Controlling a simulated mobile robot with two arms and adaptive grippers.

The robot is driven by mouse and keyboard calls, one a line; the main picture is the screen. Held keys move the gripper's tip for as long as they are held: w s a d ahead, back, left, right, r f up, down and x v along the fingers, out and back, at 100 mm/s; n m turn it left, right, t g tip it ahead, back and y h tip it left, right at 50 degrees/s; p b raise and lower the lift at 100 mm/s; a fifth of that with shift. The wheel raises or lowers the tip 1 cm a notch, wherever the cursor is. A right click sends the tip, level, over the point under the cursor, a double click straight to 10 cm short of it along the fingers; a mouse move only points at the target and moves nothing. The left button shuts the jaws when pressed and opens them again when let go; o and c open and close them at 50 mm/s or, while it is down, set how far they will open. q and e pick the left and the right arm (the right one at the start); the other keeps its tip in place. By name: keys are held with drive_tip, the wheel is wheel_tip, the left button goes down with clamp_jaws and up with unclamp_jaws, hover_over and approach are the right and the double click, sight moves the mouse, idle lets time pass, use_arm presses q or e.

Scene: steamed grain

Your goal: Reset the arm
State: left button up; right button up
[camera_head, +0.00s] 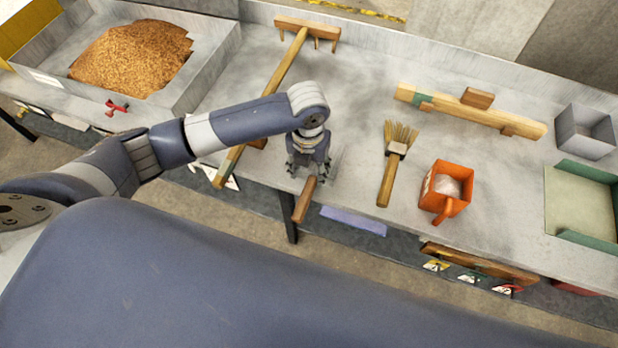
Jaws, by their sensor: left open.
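My left arm comes in from the left and reaches over the front part of the grey table (350,85). My left gripper (307,172) points down at the table's front edge, with its fingers apart. A wooden handle (305,200) lies just below and partly behind the gripper, sticking out over the front edge. I cannot tell whether the fingers touch it. My right gripper is not in view. A large blue-grey part of my own body fills the lower part of the view.
A tray of brown grain (130,58) stands at the back left. A wooden rake (275,85) lies left of the gripper. A brush (392,160), an orange scoop-like box (446,190), a wooden bar (470,108), a grey box (585,135) and a green tray (580,205) are to the right.

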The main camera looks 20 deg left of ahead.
use_arm(q)
drive_tip(key=s+d+r+n+t+h, duration=0.25)
drive_tip(key=s+d+n, duration=0.55)
drive_tip(key=n, duration=0.6)
drive_tip(key=s+a+f+n+y, duration=0.1)
drive_tip(key=s+a+n, duration=0.4)
drive_tip(key=a+n, duration=0.4)
drive_tip(key=s+a+n+y, duration=0.1)
drive_tip(key=s+a+n, duration=0.55)
drive_tip(key=n, duration=0.55)
drive_tip(key=s+a+f+x, duration=0.1)
drive_tip(key=s+x, duration=0.2)
drive_tip(key=x, duration=1)
drive_tip(key=s+x, duration=0.3)
drive_tip(key=x, duration=1)
drive_tip(key=s+a+f+m+g, duration=0.1)
drive_tip(key=s+a+f, duration=0.1)
drive_tip(key=s+f, duration=1.4)
drive_tip(key=shift+s+a+f+g+b, duration=0.3)
drive_tip(key=shift+s+a+g, duration=0.1)
drive_tip(key=shift+s, duration=0.35)
